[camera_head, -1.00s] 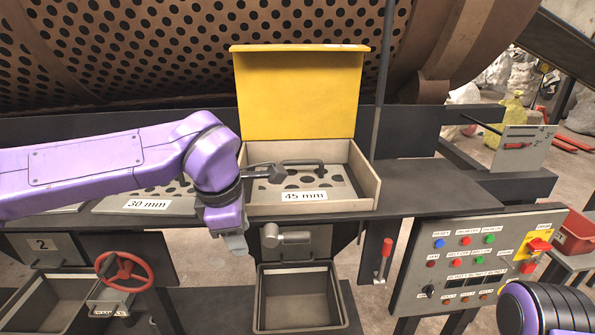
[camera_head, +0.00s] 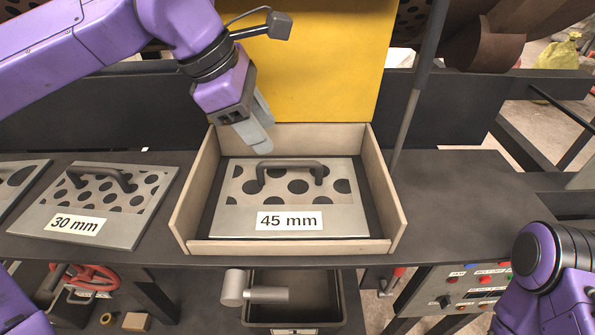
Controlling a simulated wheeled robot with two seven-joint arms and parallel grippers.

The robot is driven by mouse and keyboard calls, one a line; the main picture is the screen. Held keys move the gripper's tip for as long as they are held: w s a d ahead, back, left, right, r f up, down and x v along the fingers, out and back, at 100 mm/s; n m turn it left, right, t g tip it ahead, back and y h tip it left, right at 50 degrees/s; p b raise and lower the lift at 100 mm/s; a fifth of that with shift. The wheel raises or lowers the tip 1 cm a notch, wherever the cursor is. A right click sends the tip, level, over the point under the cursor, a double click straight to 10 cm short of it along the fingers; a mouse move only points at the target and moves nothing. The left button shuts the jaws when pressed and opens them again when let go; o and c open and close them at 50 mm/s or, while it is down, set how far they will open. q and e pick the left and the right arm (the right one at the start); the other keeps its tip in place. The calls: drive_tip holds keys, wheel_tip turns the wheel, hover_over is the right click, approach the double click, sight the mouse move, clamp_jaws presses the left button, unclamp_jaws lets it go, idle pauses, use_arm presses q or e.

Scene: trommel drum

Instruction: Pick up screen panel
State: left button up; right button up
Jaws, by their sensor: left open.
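A grey screen panel (camera_head: 240,222) labelled 45 mm lies flat in an open tray (camera_head: 386,190) with low light-coloured walls. It has large dark holes and a dark bar handle (camera_head: 290,164) along its far side. My left gripper (camera_head: 256,138) is open and empty, above and just left of the handle, pointing down and apart from it. A second screen panel (camera_head: 110,235) labelled 30 mm, with its own handle, lies on the bench to the left. My right arm shows at the lower right, but its gripper does not.
A raised yellow lid (camera_head: 325,65) stands behind the tray. A grey post (camera_head: 413,100) rises to its right. The bench (camera_head: 450,190) right of the tray is clear. A bin (camera_head: 295,300) and a control panel (camera_head: 470,285) sit below the bench edge.

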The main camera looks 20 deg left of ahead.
sight(282, 162)
use_arm(q)
drive_tip(key=f, duration=0.1)
drive_tip(key=s+d+f+p, duration=0.1)
drive_tip(key=shift+s+d+f, duration=0.1)
drive_tip(key=shift+s+f, duration=0.1)
drive_tip(key=shift+f, duration=0.2)
drive_tip(key=p+x, duration=0.1)
drive_tip(key=x, duration=0.2)
drive_tip(key=w+p+x, duration=0.1)
drive_tip(key=x, duration=0.2)
drive_tip(key=shift+w+r, duration=0.15)
drive_tip(key=shift+r, duration=0.1)
drive_tip(key=shift+d+f, duration=0.1)
drive_tip(key=shift+s, duration=0.4)
drive_tip(key=shift+c, duration=0.8)
drive_tip(key=c, duration=0.5)
clamp_jaws()
use_arm(e)
drive_tip(key=r, duration=0.1)
drive_tip(key=s+r, duration=0.1)
drive_tip(key=r, duration=0.1)
drive_tip(key=shift+r, duration=0.3)
